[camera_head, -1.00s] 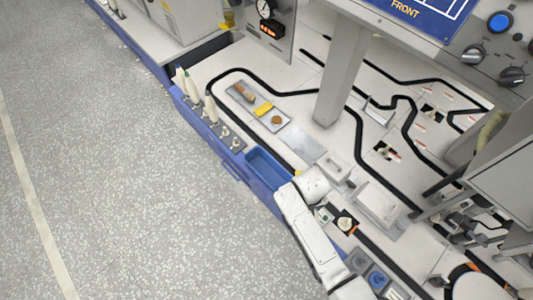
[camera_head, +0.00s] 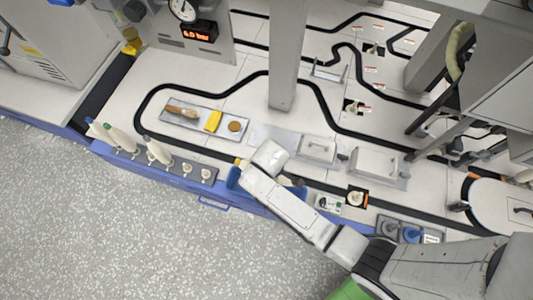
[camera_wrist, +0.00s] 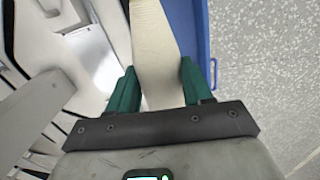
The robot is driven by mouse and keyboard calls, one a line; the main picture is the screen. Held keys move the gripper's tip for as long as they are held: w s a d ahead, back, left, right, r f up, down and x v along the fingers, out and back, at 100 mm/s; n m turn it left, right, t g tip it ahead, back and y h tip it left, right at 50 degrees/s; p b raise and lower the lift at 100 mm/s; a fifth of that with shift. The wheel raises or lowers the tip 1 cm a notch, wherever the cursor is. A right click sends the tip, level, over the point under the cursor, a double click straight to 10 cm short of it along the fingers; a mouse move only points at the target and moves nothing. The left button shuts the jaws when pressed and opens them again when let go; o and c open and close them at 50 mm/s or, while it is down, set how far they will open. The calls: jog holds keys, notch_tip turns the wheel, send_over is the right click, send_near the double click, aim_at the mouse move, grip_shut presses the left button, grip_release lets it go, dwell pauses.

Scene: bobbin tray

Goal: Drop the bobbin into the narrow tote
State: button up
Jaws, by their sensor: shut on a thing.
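My gripper (camera_wrist: 157,78) has green fingers shut on a cream, tapering bobbin (camera_wrist: 155,40) in the wrist view. The bobbin runs out past the upper picture edge, so its far end is out of sight. The narrow blue tote (camera_head: 233,178) sits at the bench's front edge in the head view. My arm crosses over it and hides its middle; its right end (camera_head: 298,194) shows beyond the arm. In the wrist view a blue wall (camera_wrist: 203,40) lies just right of the bobbin. In the head view my gripper and the held bobbin are hidden behind my wrist.
A peg rack (camera_head: 187,168) with several cream bobbins (camera_head: 122,139) stands left of the tote. A grey tray (camera_head: 203,121) with a brush, a yellow piece and a round brown piece lies behind. A grey post (camera_head: 288,60) rises farther back. Open floor lies in front.

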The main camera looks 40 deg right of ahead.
notch_tip(320, 180, down, 6)
jog(key=b, duration=0.6)
jog(key=shift+s, duration=0.1)
jog(key=o, duration=1.2)
jog(key=r+p, duration=0.1)
jog(key=r, duration=0.2)
jog(key=r+p, duration=0.1)
jog(key=r, duration=0.3)
jog(key=a+r+p, duration=0.1)
jog(key=r, duration=0.2)
jog(key=shift+s+a+r, duration=0.1)
jog(key=shift+s+r, duration=0.3)
jog(key=shift+p, duration=0.3)
